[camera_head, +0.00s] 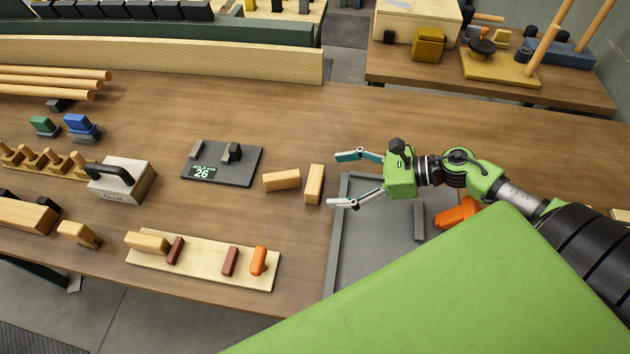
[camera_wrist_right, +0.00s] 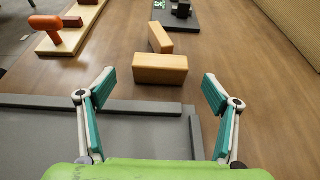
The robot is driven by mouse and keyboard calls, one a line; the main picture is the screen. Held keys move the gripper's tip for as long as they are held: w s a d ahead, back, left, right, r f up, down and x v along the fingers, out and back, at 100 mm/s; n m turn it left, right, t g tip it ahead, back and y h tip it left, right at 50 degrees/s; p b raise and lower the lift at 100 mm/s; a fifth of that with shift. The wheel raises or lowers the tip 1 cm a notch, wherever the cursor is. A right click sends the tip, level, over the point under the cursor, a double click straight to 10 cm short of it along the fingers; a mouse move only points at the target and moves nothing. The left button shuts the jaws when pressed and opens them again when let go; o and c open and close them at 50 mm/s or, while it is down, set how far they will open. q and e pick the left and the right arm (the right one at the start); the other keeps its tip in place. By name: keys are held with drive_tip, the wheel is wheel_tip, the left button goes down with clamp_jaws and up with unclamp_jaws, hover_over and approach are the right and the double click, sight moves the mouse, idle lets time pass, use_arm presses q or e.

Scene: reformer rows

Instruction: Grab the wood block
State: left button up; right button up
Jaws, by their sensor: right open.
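Two light wood blocks lie close together on the brown table. The nearer block (camera_head: 314,184) is just left of my right gripper (camera_head: 345,179), and the other block (camera_head: 281,181) lies to its left. In the right wrist view the nearer block (camera_wrist_right: 160,69) lies crosswise ahead of the open fingers (camera_wrist_right: 158,88), roughly centred between them. The other block (camera_wrist_right: 160,38) is behind it at an angle. My right gripper is open and empty, with its fingertips short of the nearer block. My left gripper is not in view.
A grey tray (camera_head: 338,245) lies below my right gripper. A pale board (camera_head: 205,260) with small pieces lies in front. A black-handled metal block (camera_head: 122,181) stands farther left. Table behind the blocks is clear.

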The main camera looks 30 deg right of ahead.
sight(322, 180)
drive_tip(key=shift+w+a+f, duration=0.1)
drive_tip(key=shift+w+a, duration=0.15)
drive_tip(key=shift+a, duration=0.15)
drive_tip(key=shift+w+a, duration=0.15)
drive_tip(key=p+x, duration=0.2)
drive_tip(key=x, duration=0.2)
drive_tip(key=shift+f, duration=0.1)
drive_tip(key=shift+w+a+f, duration=0.25)
drive_tip(key=shift+f, duration=0.05)
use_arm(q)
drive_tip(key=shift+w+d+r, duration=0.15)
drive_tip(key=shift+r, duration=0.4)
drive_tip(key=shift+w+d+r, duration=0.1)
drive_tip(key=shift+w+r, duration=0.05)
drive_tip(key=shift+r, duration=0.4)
use_arm(e)
drive_tip(key=c, duration=1.2)
